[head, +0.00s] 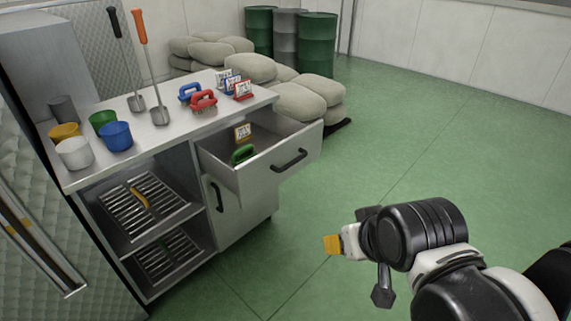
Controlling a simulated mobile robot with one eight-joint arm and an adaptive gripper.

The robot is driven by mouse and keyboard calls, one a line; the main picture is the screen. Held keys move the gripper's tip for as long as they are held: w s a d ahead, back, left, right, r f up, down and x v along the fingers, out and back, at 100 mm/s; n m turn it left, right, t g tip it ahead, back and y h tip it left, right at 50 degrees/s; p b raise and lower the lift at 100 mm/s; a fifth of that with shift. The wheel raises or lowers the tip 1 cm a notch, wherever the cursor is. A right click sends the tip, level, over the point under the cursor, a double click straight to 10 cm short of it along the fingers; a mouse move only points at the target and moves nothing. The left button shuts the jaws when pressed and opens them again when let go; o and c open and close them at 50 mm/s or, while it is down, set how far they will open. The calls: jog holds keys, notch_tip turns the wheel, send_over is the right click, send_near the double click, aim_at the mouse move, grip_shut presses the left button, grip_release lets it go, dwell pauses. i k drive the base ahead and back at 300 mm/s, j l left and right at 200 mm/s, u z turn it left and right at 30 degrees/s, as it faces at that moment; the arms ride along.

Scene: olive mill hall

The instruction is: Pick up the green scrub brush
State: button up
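The green scrub brush (243,154) lies inside the open drawer (302,151) of the metal cabinet. Its upper part shows above the drawer's near wall, which hides the rest. A small card with a yellow-brown edge (243,133) stands behind it in the drawer. My gripper (345,243) is at the lower right of the head view, over the green floor and well apart from the drawer and brush. An orange-yellow piece shows at its end. The angle hides the gap between the fingers, and nothing is seen held.
On the cabinet top (185,131) are a blue brush (189,92), a red brush (203,101), several cups and two long-handled tools. The drawer juts out with its black handle (289,160) facing the floor. Sacks (298,102) and drums (318,45) stand behind. The right-hand floor is clear.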

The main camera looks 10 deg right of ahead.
aim_at(237, 159)
jog(key=u, duration=1.75)
jog(key=z, duration=1.45)
jog(key=i+z, duration=0.25)
jog(key=i, duration=0.3)
jog(key=i+z, duration=0.25)
jog(key=i, duration=0.3)
jog(key=i+j+z, duration=0.25)
jog(key=i, duration=0.3)
